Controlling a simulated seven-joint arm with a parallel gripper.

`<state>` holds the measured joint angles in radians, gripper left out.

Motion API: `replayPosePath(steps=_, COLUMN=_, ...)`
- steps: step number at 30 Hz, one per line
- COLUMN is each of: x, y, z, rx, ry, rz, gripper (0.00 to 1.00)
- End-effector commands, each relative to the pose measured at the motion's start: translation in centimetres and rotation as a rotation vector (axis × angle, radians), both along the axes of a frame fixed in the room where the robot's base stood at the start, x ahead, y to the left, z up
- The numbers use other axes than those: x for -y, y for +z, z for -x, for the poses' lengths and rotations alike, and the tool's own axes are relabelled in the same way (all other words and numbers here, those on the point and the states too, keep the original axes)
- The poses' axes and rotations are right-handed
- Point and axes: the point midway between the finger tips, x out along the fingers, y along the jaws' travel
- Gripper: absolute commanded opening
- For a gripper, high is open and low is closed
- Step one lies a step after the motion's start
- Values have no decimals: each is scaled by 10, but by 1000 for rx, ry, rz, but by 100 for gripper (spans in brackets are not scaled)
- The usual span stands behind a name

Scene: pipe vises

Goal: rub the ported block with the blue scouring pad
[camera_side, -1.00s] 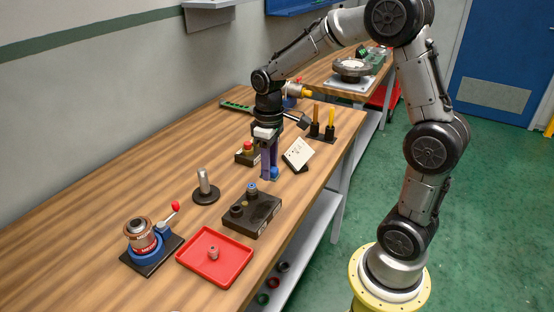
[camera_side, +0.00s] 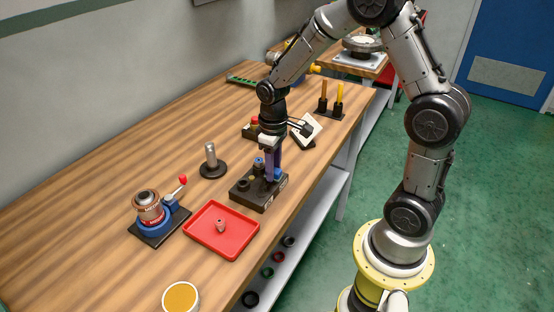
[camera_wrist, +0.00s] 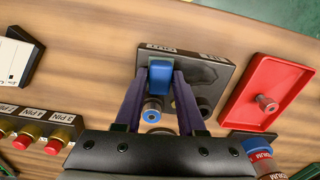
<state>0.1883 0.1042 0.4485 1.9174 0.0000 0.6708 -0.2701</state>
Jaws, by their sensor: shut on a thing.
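The ported block (camera_side: 254,199) is a dark block near the front edge of the table, with raised round ports on top; a blue-ringed one (camera_wrist: 153,108) shows in the wrist view. My gripper (camera_side: 273,178) points down at the block's far end. Its purple fingers are shut on the blue scouring pad (camera_wrist: 160,76), a small blue piece between the fingertips. In the wrist view the pad overlaps the block's labelled end (camera_wrist: 215,72). I cannot tell whether it touches the block's surface. In the side view the fingers mostly hide the pad.
A red tray (camera_side: 240,246) with a small metal fitting (camera_side: 221,226) lies nearby. A blue-based vise (camera_side: 160,225) holding a can and a metal post (camera_side: 211,160) stand left. A tilted white panel (camera_side: 307,129) and a red-button block (camera_wrist: 40,130) are close behind.

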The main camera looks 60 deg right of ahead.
Motion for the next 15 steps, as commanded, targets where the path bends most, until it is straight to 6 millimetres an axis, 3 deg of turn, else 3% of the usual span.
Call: replayPosePath(steps=15, x=-48, y=0, z=0, rx=-1, ry=4, rz=0, gripper=0)
